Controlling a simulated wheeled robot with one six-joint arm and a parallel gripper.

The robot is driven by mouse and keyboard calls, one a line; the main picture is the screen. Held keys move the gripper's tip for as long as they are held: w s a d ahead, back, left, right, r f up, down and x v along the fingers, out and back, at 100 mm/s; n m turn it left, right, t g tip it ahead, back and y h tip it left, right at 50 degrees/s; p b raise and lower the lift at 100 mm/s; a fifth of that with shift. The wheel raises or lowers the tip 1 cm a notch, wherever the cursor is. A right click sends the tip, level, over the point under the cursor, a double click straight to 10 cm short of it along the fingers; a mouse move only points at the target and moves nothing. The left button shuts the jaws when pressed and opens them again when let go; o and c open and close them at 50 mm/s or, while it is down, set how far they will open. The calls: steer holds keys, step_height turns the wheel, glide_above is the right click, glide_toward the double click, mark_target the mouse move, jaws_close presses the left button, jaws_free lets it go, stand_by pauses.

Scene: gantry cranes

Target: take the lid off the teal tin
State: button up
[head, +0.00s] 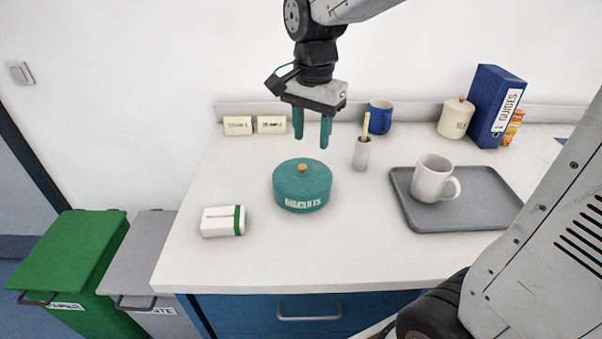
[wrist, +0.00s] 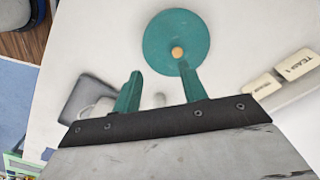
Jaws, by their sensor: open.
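The teal tin (head: 301,192) stands upright near the middle of the white counter, with its lid (head: 302,175) on and an orange-brown knob on top. The wrist view shows the round teal lid (wrist: 165,38) from above, its knob (wrist: 177,53) near one fingertip in the picture. My gripper (head: 313,140) is open and empty, with two teal fingers pointing down. It hangs above the counter, up and slightly right of the tin in the head view, apart from the lid. In the wrist view my gripper (wrist: 159,70) has its fingers spread.
A grey tray (head: 470,215) with a white mug (head: 434,178) lies right. A narrow pot (head: 361,154) stands near the tin; a white-green packet (head: 223,221) lies left. A blue mug (head: 379,117), a cream jar (head: 455,118) and a blue binder (head: 494,106) stand at the back.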

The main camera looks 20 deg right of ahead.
mark_target(302, 166)
steer(key=w, duration=0.1)
steer(key=w+f+m, duration=0.2)
steer(key=shift+w+a, duration=0.3)
steer(key=shift+a, duration=0.1)
steer(key=f, duration=0.7)
steer(key=shift+d+f, duration=0.25)
jaws_close()
